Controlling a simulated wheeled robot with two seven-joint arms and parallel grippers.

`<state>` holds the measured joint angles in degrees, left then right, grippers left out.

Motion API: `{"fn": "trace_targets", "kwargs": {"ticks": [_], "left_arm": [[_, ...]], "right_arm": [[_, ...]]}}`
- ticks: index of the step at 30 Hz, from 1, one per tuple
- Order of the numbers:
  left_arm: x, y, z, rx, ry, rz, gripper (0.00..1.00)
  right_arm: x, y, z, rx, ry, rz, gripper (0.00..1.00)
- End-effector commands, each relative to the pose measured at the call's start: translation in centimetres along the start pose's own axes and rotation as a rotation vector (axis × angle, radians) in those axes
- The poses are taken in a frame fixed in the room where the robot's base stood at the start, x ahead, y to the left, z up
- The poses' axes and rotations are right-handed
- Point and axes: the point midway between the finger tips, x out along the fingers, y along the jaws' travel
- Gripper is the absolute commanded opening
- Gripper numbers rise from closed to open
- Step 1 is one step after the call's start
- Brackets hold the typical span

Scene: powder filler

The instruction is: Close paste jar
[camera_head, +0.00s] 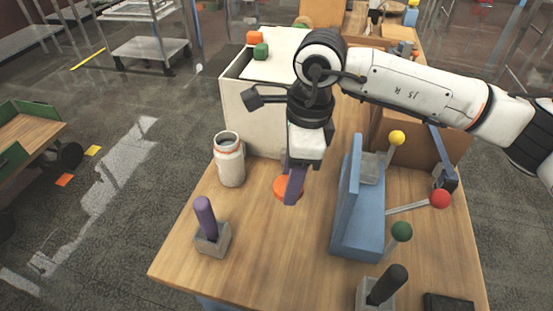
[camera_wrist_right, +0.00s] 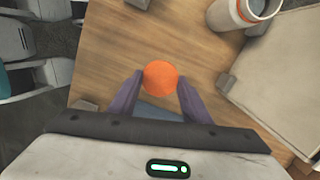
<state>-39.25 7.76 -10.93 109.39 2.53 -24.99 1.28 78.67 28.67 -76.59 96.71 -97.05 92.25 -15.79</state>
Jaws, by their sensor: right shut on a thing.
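The paste jar (camera_head: 229,160) is white with an orange band near its top. It stands upright and open at the table's left side, and also shows at the top right of the right wrist view (camera_wrist_right: 225,14). The round orange lid (camera_head: 280,186) is to the right of the jar, apart from it. My right gripper (camera_head: 291,197) points down with its purple fingers shut on the lid, one on each side in the right wrist view (camera_wrist_right: 160,84). I cannot tell how high the lid is above the table. My left gripper is out of view.
A white bin (camera_head: 252,115) stands behind the jar, with small orange and green cubes on it. A purple-handled lever (camera_head: 205,218) stands in front of the jar. A blue lever stand (camera_head: 352,215) with yellow, red and green knobs is to the right. Bare wood (camera_head: 270,250) lies between.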

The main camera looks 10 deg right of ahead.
Motion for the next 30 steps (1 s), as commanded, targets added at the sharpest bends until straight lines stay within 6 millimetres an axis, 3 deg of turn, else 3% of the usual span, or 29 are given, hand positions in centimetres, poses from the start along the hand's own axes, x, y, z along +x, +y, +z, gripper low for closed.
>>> {"fn": "trace_targets", "kwargs": {"ticks": [9,16,22,30], "left_arm": [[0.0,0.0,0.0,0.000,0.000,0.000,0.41],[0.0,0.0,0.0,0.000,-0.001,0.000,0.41],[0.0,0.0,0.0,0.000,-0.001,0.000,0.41],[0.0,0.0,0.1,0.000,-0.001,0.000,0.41]], "right_arm": [[-0.2,4.7,0.3,-0.871,0.002,0.106,0.20],[-0.3,7.5,0.1,-1.421,0.003,0.173,0.20],[-0.3,8.8,-0.1,-1.660,0.003,0.202,0.20],[-0.3,8.9,-0.1,-1.699,0.002,0.206,0.20]]}}
